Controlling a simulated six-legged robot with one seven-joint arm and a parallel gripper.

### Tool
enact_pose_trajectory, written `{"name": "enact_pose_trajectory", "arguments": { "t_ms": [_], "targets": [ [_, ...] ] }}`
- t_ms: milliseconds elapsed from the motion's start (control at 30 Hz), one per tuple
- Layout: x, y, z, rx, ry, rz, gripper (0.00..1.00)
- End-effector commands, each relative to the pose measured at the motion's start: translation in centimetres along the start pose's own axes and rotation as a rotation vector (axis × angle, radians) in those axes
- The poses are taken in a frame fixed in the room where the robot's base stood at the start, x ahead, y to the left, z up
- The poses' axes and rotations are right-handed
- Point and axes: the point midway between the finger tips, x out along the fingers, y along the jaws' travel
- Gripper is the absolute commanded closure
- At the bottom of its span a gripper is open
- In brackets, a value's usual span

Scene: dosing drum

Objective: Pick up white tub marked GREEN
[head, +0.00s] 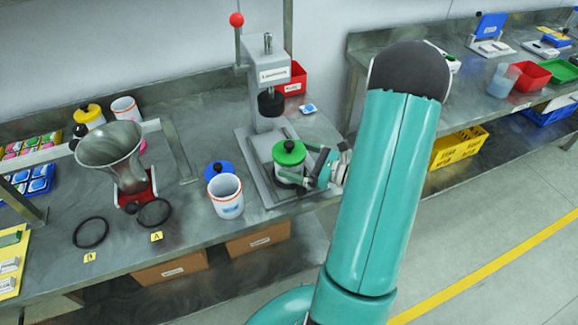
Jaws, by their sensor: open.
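A white tub with a green lid (288,168) stands upright on the base of the grey press, under its ram. No wording on it is readable, so I cannot confirm the mark GREEN. My gripper (310,172) is open at the right side of this tub, its fingers pointing left toward it. The fingers are small here and partly overlap the tub's right side, so I cannot tell whether they touch it or reach around it.
The press (268,120) rises behind the green-lidded tub. An open white tub (226,198) and a blue lid (217,169) are left of it. A funnel (115,155), two black rings and a yellow-lidded tub (89,116) are farther left. A red bin (292,80) stands behind.

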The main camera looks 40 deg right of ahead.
Motion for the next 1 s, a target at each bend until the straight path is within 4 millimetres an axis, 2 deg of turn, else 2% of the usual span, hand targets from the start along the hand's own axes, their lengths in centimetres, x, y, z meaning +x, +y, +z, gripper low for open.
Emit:
{"name": "enact_pose_trajectory", "arguments": {
  "t_ms": [33, 167, 400, 433, 667, 1000],
  "targets": [
    [0.9, 0.1, 0.0, 0.0, -0.001, 0.003, 0.0],
    [2.3, 0.0, 0.0, 0.0, 0.0, 0.001, 0.0],
    [2.5, 0.0, 0.0, 0.0, 0.0, 0.0, 0.0],
    [2.5, 0.0, 0.0, 0.0, 0.0, 0.0, 0.02],
    [2.5, 0.0, 0.0, 0.0, 0.0, 0.0, 0.47],
    [2.5, 0.0, 0.1, -0.001, 0.0, 0.0, 0.47]
  ]
}}
